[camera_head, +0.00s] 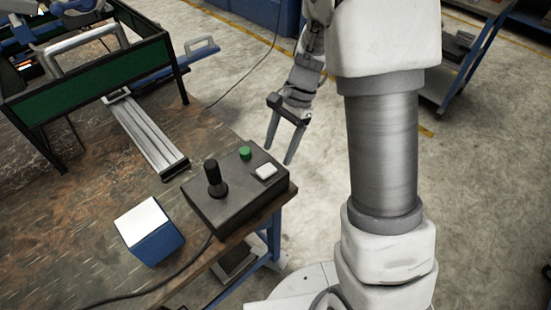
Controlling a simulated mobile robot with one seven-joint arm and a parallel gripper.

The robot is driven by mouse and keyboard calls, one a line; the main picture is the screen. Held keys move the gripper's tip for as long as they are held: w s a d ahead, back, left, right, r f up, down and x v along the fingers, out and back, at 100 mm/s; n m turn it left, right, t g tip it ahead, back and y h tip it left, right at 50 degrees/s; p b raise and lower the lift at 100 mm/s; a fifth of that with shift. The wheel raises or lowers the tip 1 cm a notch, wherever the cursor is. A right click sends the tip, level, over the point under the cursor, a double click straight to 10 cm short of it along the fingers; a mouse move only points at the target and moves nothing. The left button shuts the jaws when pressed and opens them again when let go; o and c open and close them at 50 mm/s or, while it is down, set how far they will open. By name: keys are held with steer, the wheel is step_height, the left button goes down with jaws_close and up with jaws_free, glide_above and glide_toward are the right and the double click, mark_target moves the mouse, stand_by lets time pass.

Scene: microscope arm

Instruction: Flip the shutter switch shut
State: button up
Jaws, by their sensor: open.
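A dark control box (240,197) sits at the front right corner of the wooden table. It carries a black joystick (214,178), a round green button (245,153) and a white rectangular switch (265,172). I see no label telling which one is the shutter switch; the white one looks most like a switch, and its setting is too small to tell. My gripper (278,155) hangs beyond the box's far right edge, off the table, fingers down. It is open, empty and apart from the box.
A blue box with a white top (149,231) stands left of the control box. A metal rail (146,137) and a green-sided frame (85,82) occupy the table behind. A black cable runs along the front. Open concrete floor (241,115) lies right of the table.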

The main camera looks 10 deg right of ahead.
mark_target(273, 166)
steer(key=shift+x, duration=1.75)
steer(key=shift+r, duration=0.1)
jaws_close()
